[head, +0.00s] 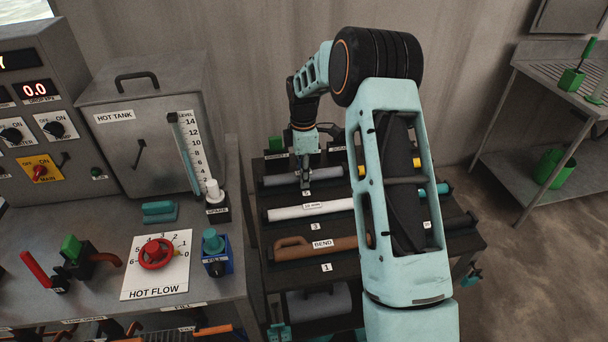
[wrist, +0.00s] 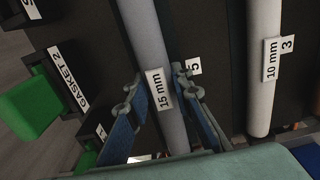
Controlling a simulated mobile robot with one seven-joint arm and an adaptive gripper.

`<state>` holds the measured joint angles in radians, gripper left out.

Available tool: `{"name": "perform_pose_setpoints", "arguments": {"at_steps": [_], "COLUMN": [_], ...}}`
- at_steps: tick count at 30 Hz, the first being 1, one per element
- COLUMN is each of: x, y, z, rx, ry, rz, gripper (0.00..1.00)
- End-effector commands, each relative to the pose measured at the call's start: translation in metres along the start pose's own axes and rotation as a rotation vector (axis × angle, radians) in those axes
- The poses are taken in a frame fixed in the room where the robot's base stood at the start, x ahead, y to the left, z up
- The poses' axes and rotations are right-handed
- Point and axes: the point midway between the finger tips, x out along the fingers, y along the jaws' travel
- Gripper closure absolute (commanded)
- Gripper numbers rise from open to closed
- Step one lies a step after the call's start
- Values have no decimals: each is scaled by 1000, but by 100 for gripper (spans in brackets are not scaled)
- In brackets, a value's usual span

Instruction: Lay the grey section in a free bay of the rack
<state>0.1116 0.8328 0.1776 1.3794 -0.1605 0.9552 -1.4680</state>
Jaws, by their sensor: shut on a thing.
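The grey section (head: 278,181), tagged 15 mm, lies lengthwise along the row marked 5 on the dark rack (head: 285,229). My gripper (head: 306,181) points down over its middle. In the wrist view the grey section (wrist: 148,45) runs between the two fingers of my gripper (wrist: 156,108), which are shut on it beside its tag. I cannot tell whether the section rests on the rack or is slightly above it. My arm hides much of the rack's right side.
A white 10 mm pipe (head: 290,213) lies in row 3 and a brown bend (head: 335,244) in row 1. A green-handled part (wrist: 30,105) stands left, near the GASKET 2 label (wrist: 68,77). The bench (head: 90,225) with valves stands left of the rack.

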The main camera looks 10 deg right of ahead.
Motion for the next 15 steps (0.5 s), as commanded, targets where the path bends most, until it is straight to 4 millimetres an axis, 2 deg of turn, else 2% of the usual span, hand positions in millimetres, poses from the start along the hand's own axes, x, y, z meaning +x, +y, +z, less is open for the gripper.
{"name": "perform_pose_setpoints", "arguments": {"at_steps": [1, 9, 10, 15], "x": [20, 20, 20, 20], "y": [-9, -9, -9, -9], "z": [-1, -1, -1, -1], "rx": [-1, 0, 0, 0], "ry": [2, 2, 2, 2], "rz": [-25, -25, -25, -26], "gripper": [100, 100, 76, 59]}}
